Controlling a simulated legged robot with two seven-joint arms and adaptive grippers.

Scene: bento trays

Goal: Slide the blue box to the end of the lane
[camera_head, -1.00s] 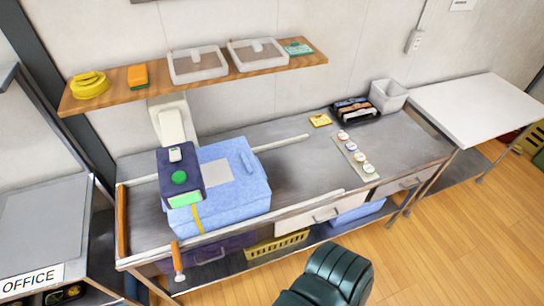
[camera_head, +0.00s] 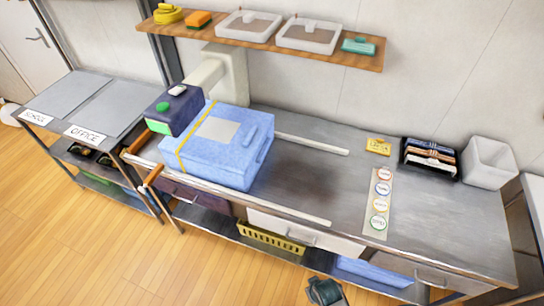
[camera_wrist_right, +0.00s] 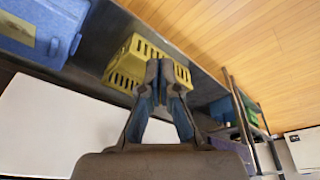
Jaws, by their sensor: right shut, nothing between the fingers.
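The blue box (camera_head: 232,168), with a pale label and a yellow strap, sits on the grey worktop (camera_head: 310,185) toward its left end. A far white rail (camera_head: 312,144) and a near white rail (camera_head: 290,208) run along the lane to the right of it. A dark device head (camera_head: 172,112) with a green button overhangs beside the box's left side. My right gripper (camera_wrist_right: 164,66) is shut and empty in the right wrist view, in front of a yellow basket (camera_wrist_right: 125,62). It is apart from the box as far as I can tell. My left gripper is not visible.
Orange bars (camera_head: 152,177) stand at the worktop's left end. A strip of round stickers (camera_head: 378,205), a yellow card (camera_head: 379,146), a black tray (camera_head: 404,164) and a white bin (camera_head: 488,163) lie toward the right. A wooden shelf (camera_head: 345,58) hangs above. The worktop between rails and stickers is clear.

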